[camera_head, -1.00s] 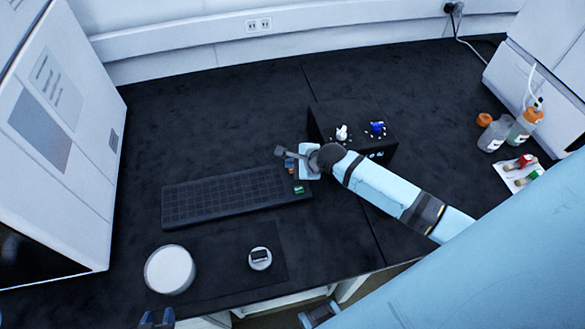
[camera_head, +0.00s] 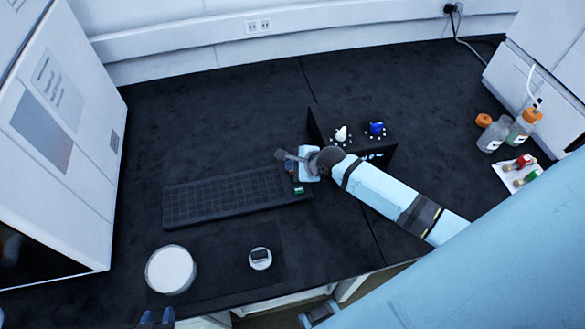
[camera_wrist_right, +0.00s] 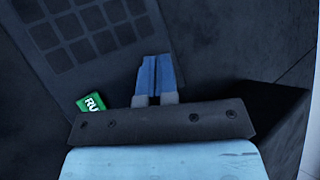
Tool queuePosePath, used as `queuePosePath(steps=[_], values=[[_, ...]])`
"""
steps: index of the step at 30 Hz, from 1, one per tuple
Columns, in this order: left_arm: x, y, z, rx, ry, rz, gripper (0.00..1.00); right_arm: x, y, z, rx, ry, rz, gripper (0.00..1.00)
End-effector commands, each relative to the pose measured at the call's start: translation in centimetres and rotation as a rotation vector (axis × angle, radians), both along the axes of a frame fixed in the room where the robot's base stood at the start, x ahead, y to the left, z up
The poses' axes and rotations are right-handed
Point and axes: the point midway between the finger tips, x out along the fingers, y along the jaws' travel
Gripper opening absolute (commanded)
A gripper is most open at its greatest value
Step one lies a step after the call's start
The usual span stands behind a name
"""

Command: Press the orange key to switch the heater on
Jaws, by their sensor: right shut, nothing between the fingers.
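The dark keyboard (camera_head: 225,198) lies on the black bench. A green key (camera_head: 298,190) sits at its right end and shows the letters RU in the right wrist view (camera_wrist_right: 92,103). I cannot make out the orange key now; the spot just above the green key is covered by my right gripper (camera_head: 289,169). That gripper is shut and empty, its blue fingertips (camera_wrist_right: 154,62) together over the keyboard's right end beside the green key. I cannot tell whether they touch it. My left gripper (camera_head: 158,319) shows only its two fingertips, apart, at the bottom edge.
A black box (camera_head: 352,112) with a white knob (camera_head: 341,134) and a blue knob (camera_head: 376,129) stands behind my right wrist. A white round dish (camera_head: 170,270) and a small round device (camera_head: 260,258) are in front. Bottles (camera_head: 523,128) stand at right, a white instrument (camera_head: 75,150) at left.

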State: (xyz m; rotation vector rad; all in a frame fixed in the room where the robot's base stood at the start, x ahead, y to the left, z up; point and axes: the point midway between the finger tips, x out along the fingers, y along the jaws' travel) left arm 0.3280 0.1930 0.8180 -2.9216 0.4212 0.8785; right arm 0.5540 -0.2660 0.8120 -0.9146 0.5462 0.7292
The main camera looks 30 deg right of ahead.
Motion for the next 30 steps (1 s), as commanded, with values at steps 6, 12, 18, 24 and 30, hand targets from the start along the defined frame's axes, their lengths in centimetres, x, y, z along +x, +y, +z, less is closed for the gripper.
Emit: queuePosePath(steps=[6,12,18,24,30], values=[[0.0,0.0,-0.1,0.001,0.002,0.0,0.38,0.0,0.0,-0.1,0.0,0.001,0.001,0.0],[0.0,0.0,-0.1,0.001,0.002,0.0,0.38,0.0,0.0,-0.1,0.0,0.001,0.001,0.0],[0.0,0.0,0.5,0.001,0.002,0.0,0.38,0.0,0.0,0.3,0.001,0.001,0.0,0.0],[0.0,0.0,1.7,0.001,0.002,0.001,0.38,-0.1,0.1,0.9,0.002,0.002,0.0,0.0],[0.0,0.0,2.0,0.0,-0.001,0.001,0.38,0.0,0.0,0.8,0.0,0.001,0.001,0.0]])
